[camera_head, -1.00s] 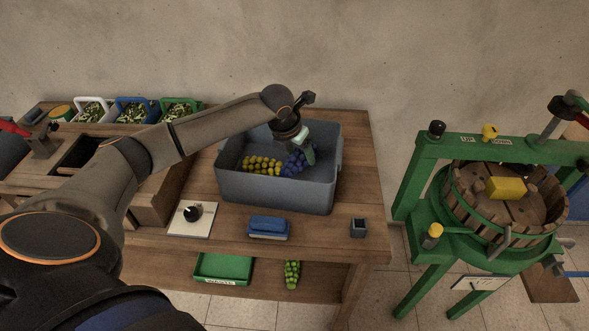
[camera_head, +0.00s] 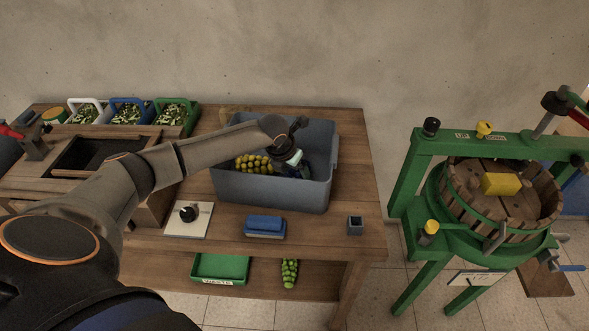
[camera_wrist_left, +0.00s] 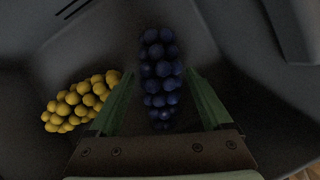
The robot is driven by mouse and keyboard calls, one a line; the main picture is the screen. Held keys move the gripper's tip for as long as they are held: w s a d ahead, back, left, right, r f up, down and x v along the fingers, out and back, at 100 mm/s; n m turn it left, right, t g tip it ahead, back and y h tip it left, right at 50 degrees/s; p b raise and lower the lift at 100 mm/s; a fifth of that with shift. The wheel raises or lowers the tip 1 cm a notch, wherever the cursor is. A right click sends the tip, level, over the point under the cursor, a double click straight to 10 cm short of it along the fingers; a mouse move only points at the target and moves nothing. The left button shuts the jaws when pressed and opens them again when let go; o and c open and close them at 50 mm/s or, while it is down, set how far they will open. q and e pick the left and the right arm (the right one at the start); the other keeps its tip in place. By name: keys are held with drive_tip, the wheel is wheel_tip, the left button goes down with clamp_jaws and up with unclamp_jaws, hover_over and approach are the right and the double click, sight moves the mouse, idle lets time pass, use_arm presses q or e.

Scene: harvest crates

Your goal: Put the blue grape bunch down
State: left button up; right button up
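The blue grape bunch (camera_wrist_left: 160,75) lies in the grey crate, between the green fingers of my left gripper (camera_wrist_left: 160,82) in the left wrist view. The fingers stand apart, with a narrow gap on each side of the grapes. In the head view my left gripper (camera_head: 303,167) is down inside the grey crate (camera_head: 268,190) on the table and hides most of the blue bunch. A yellow grape bunch (camera_head: 254,164) lies in the crate to the left; it also shows in the left wrist view (camera_wrist_left: 82,101). My right gripper is out of view.
A blue-topped block (camera_head: 265,225), a small dark cup (camera_head: 355,225) and a white plate with a black knob (camera_head: 188,219) stand before the crate. A green tray (camera_head: 220,267) and green grapes (camera_head: 289,272) are below. A green press (camera_head: 480,220) stands right.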

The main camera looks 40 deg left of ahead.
use_arm(q)
drive_tip(key=shift+r, duration=0.15)
drive_tip(key=shift+r, duration=0.4)
drive_tip(key=v, duration=1.1)
drive_tip(key=shift+p, duration=0.4)
drive_tip(key=shift+s, duration=0.15)
